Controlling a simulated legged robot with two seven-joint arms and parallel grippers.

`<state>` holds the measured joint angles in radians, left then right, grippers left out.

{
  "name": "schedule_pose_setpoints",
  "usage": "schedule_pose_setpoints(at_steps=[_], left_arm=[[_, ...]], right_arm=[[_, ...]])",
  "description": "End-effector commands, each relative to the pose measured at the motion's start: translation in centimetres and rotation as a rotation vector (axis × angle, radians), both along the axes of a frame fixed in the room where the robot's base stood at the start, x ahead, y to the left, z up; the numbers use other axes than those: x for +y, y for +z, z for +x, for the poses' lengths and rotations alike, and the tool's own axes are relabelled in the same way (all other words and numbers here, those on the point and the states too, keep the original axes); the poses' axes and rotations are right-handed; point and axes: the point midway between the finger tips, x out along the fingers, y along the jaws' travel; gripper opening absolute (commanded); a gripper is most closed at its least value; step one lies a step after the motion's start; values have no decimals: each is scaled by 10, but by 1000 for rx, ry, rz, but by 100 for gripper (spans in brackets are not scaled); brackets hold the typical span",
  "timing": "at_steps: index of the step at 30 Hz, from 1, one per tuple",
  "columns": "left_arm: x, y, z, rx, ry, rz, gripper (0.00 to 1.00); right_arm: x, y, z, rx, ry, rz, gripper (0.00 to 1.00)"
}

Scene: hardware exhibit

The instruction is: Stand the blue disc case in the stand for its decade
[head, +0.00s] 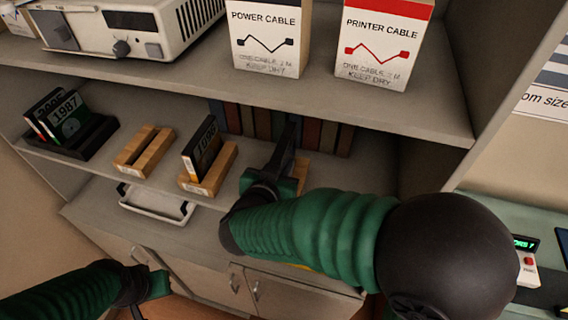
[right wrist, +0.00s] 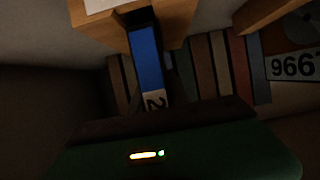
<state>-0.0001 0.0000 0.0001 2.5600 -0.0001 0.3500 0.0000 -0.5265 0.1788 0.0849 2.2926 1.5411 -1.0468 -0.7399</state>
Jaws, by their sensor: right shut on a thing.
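My right gripper (head: 272,172) reaches into the middle shelf and is shut on the blue disc case (right wrist: 148,55), whose blue spine shows in the right wrist view. The case is at a wooden stand (right wrist: 106,32), also partly visible behind the gripper in the head view (head: 301,172); I cannot tell how deep it sits. To the left, another wooden stand (head: 213,182) holds a dark case with a year label (head: 203,149). A further wooden stand (head: 145,150) is empty. A black stand (head: 95,138) holds a case marked 1987 (head: 69,117) and another. My left gripper (head: 150,281) is low at left, its jaws unclear.
A row of books (head: 264,122) stands behind the stands. The upper shelf above my right arm bears a power cable box (head: 268,40), a printer cable box (head: 383,45) and a beige device (head: 120,30). A white tray (head: 157,205) lies below the stands.

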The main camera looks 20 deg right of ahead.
Motion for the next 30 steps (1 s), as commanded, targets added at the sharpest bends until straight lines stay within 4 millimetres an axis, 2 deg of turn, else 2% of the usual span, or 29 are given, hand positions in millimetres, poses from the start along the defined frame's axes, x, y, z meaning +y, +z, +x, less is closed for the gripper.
schedule_pose_setpoints(at_steps=[5,10,11,16,25,30], left_arm=[[0,-5,0,0,0,0,0],[0,-4,0,0,0,0,0],[0,-4,0,0,0,0,0],[0,-4,0,0,0,0,0],[0,-3,0,0,0,0,0],[0,5,0,0,0,0,0]], right_arm=[[-1,-7,0,0,-1,0,0],[-2,-6,0,0,0,1,0],[-2,-6,0,0,0,1,26],[-1,-6,0,0,-1,0,47],[0,-6,-1,1,0,1,47],[10,-4,-15,2,2,0,47]])
